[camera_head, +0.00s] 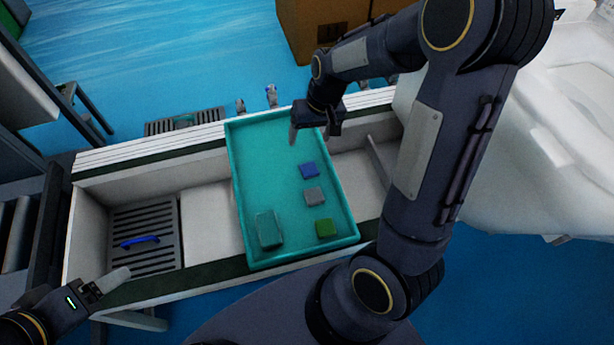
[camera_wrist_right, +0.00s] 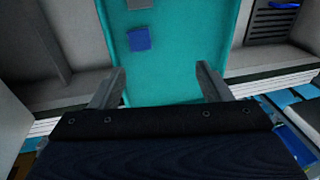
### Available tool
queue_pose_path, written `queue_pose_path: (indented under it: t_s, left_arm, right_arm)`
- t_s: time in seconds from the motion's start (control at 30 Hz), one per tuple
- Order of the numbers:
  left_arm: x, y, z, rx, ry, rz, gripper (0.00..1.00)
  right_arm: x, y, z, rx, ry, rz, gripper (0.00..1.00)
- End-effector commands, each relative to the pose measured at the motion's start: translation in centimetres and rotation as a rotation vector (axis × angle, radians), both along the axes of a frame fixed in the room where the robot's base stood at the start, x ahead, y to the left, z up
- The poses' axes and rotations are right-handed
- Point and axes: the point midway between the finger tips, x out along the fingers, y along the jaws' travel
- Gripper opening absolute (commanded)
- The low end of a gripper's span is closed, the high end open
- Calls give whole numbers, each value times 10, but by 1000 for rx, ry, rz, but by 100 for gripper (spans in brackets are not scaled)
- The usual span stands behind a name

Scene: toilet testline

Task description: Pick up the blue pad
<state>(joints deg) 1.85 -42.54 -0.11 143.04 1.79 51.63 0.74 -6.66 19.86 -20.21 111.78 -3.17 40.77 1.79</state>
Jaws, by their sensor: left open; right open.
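The blue pad (camera_head: 309,170) lies flat in the teal tray (camera_head: 262,150), toward its right side. In the right wrist view the blue pad (camera_wrist_right: 139,39) lies ahead of the fingers, left of the middle of the gap. My right gripper (camera_head: 308,135) is open and empty, over the far end of the tray, with the pad nearer to the robot than the fingers. It also shows in the right wrist view (camera_wrist_right: 160,85), fingers wide apart. My left gripper (camera_head: 108,281) is open and empty at the lower left, near the front edge of the workbench, away from the tray.
A grey pad (camera_head: 314,196), a green pad (camera_head: 326,228) and a teal block (camera_head: 269,230) lie in the tray. A slatted grey panel with a blue handle (camera_head: 140,241) is to its left. A brown box (camera_head: 315,25) stands behind, and a white toilet-like body (camera_head: 540,150) is at right.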

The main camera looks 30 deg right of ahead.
Motion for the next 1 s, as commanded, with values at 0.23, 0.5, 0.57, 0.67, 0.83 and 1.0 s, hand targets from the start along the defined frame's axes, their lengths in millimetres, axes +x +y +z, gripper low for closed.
queue_pose_path:
  t_s: [0.23,0.5,0.57,0.67,0.83,1.0]
  left_arm:
    - [0,0,-25,0,0,0,75]
    - [0,0,-30,0,0,0,75]
    - [0,0,-30,0,0,0,75]
    - [0,0,-32,0,0,0,75]
    - [0,0,-36,0,-1,0,75]
    - [0,0,-37,0,0,0,75]
  right_arm:
    - [33,-13,-99,-142,99,45,71]
    - [38,-17,-131,-171,115,56,71]
    - [38,-16,-138,-171,116,57,71]
    - [37,-16,-149,-171,114,57,71]
    - [36,-15,-176,-169,115,57,71]
    - [37,-15,-190,-170,112,56,71]
